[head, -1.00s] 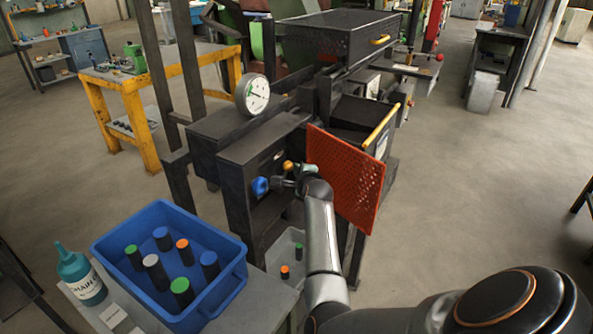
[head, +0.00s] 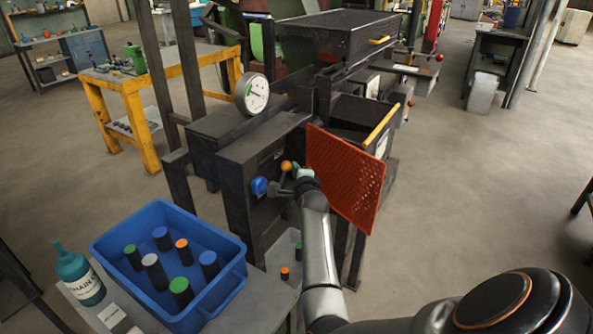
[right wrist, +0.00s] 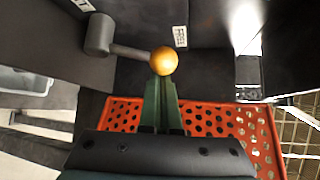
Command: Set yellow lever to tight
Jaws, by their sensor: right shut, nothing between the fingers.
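The yellow lever has a yellow-orange ball knob (head: 286,166) on a short grey arm, on the front of the dark cabinet. In the right wrist view the ball (right wrist: 163,61) is at upper centre, and its arm runs left to a grey hub (right wrist: 100,35). My right gripper (right wrist: 160,82) is shut and empty, its green fingers together with the tips right at the near side of the ball. I cannot tell whether they touch it. In the head view the right gripper (head: 298,172) is just right of the ball. My left gripper is not in view.
A blue knob (head: 260,186) sits just left of the lever. A red perforated panel (head: 345,180) stands close on the right of my right arm. A round gauge (head: 252,93) is above. A blue bin (head: 110,239) with several cylinders stands at lower left, beside a teal bottle (head: 78,272).

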